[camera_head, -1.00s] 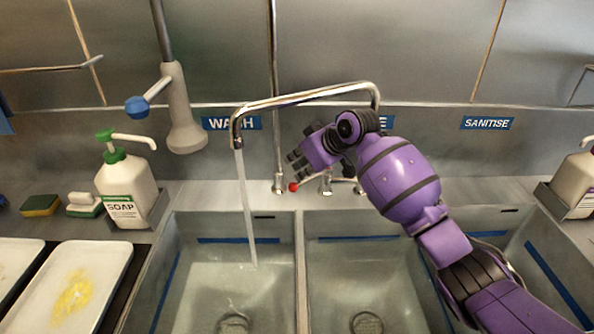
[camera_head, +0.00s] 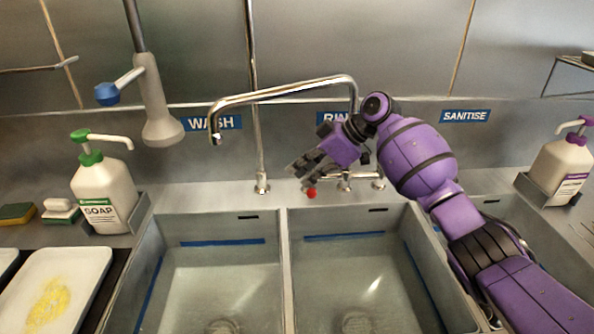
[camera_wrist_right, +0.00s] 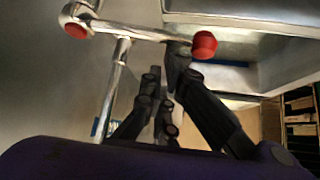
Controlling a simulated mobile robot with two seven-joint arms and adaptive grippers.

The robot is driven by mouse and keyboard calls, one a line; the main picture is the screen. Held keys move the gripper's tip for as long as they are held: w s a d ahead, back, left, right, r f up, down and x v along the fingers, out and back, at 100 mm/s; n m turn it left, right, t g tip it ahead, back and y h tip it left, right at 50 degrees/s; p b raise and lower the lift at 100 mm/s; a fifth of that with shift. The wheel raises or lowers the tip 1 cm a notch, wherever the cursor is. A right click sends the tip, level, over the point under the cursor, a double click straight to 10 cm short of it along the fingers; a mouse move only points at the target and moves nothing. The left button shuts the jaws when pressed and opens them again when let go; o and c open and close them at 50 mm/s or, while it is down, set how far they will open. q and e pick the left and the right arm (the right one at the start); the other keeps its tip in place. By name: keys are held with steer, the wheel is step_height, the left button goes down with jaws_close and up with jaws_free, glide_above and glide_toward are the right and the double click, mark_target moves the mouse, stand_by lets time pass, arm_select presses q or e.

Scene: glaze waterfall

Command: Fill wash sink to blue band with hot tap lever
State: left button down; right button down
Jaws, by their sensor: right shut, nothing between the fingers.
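The wash sink (camera_head: 162,285) is the left basin, under the WASH label. A blue band (camera_head: 222,242) runs along its back wall. The drain shows at its floor; I cannot tell the water level exactly. The chrome spout (camera_head: 290,95) reaches left over the wash sink, and no stream shows from its tip. The hot tap lever with a red knob (camera_head: 311,193) is at the tap base. My right gripper (camera_head: 302,172) is shut and empty, just above the knob. In the right wrist view, the red knob (camera_wrist_right: 204,44) is beside the fingers. My left gripper is out of view.
The rinse sink (camera_head: 287,275) adjoins on the right. A soap bottle (camera_head: 105,195) stands at left, and another pump bottle (camera_head: 563,165) at right. A blue-tipped spray arm (camera_head: 108,93) hangs at upper left. A dirty tray (camera_head: 90,262) lies at lower left.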

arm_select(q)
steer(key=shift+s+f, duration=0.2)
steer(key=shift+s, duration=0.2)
arm_select(e)
steer(key=shift+s+d, duration=0.1)
steer(key=shift+d, duration=0.2)
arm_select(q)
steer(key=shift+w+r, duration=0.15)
arm_select(e)
steer(key=shift+r, duration=0.1)
